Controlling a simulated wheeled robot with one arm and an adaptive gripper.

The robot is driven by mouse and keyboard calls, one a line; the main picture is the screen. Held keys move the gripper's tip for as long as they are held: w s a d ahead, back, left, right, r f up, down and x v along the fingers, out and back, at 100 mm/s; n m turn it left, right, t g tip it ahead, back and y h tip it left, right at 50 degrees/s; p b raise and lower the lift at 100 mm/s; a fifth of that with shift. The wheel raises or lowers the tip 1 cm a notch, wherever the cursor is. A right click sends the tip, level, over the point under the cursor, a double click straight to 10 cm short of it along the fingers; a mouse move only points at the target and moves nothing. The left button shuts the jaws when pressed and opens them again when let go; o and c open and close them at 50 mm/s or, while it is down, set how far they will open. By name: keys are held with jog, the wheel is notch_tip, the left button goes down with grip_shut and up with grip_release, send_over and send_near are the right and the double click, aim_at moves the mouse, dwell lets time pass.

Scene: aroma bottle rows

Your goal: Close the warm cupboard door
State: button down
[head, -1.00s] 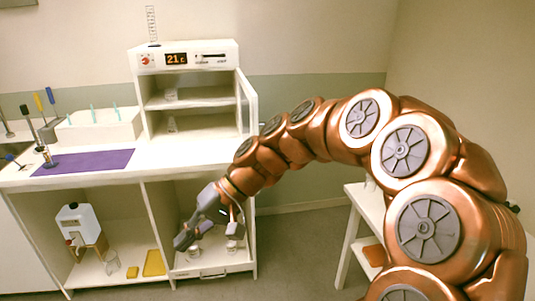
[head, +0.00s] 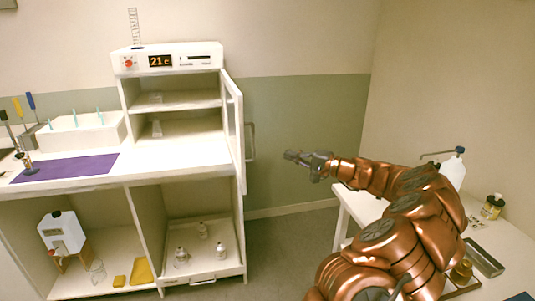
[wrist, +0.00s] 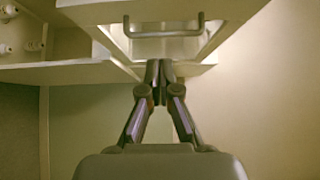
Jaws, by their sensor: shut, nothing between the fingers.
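The warm cupboard (head: 185,58) is a white box on the bench with a 21c display. Its door (head: 234,130) stands open, hinged at the right side and swung out towards me. The door's handle (head: 250,142) is on its outer, right-hand face. My gripper (head: 290,155) is shut and empty, in the air to the right of the door and apart from the handle in the head view. In the wrist view, my closed fingers (wrist: 159,72) point at a white framed panel, seemingly the door, with a handle (wrist: 165,33) beyond the tips; contact cannot be told.
Three small bottles stand on a tray (head: 205,275) in the open right compartment below the bench. A white side table (head: 345,205) stands at the right, under my arm. A white rack (head: 85,133) and purple mat (head: 65,167) are at the left.

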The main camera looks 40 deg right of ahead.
jog(key=p, duration=0.3)
send_near(253, 151)
jog(key=w+a+r, duration=0.2)
jog(key=w+a, duration=0.2)
jog(key=w, duration=0.1)
jog(key=shift+w+a+r, duration=0.1)
jog(key=shift+w+a, duration=0.05)
jog(key=shift+a, duration=0.4)
jog(key=shift+w+a+r, duration=0.1)
jog(key=shift+a, duration=0.45)
jog(key=shift+f, duration=0.1)
